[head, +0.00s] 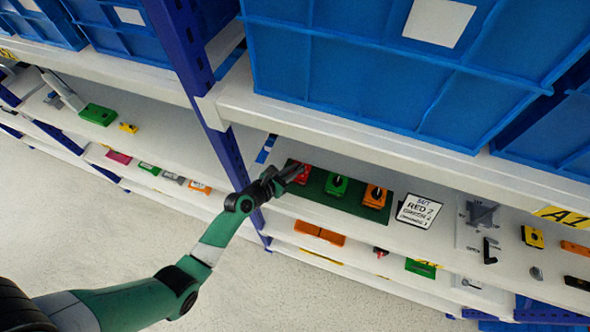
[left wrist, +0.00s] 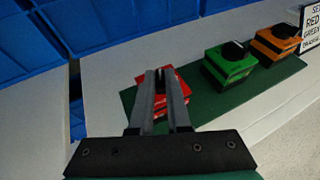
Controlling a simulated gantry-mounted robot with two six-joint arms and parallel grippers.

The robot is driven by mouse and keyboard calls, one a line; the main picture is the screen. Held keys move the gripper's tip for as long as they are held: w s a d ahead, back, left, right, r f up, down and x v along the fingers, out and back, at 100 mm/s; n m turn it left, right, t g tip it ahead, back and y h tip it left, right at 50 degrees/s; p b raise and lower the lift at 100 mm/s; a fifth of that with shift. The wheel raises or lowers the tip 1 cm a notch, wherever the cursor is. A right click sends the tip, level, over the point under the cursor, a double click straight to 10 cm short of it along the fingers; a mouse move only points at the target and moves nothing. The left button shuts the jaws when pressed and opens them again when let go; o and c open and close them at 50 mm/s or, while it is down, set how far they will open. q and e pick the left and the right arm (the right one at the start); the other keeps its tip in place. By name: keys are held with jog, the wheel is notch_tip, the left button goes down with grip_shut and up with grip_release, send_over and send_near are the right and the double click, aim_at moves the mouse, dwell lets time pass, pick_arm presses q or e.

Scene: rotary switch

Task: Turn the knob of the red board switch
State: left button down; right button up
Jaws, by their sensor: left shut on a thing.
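The red switch (head: 303,173) is at the left end of a dark green board (head: 317,185) on the shelf. It also shows in the left wrist view (left wrist: 178,77), largely behind my fingers. My left gripper (head: 290,172) reaches it from the left. In the left wrist view its two fingers (left wrist: 159,84) are at the top of the red switch, shut on its knob. The knob itself is mostly hidden between the fingers, so its angle cannot be told. My right gripper is not in view.
A green switch (head: 336,185) and an orange switch (head: 375,196) stand on the same board. A sign (head: 419,211) with red and green lines is to their right. Blue crates (head: 375,75) fill the shelf above. A blue upright post (head: 190,65) stands close to my left arm.

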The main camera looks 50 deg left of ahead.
pick_arm(q)
jog(key=shift+a, duration=0.15)
jog(key=c, duration=0.8)
grip_release()
jog(key=shift+a, duration=0.1)
jog(key=shift+o, duration=0.2)
jog(key=shift+s+r, duration=0.1)
jog(key=shift+s, duration=0.15)
jog(key=p+v, duration=0.2)
jog(key=v, duration=0.9)
jog(key=shift+p, duration=0.3)
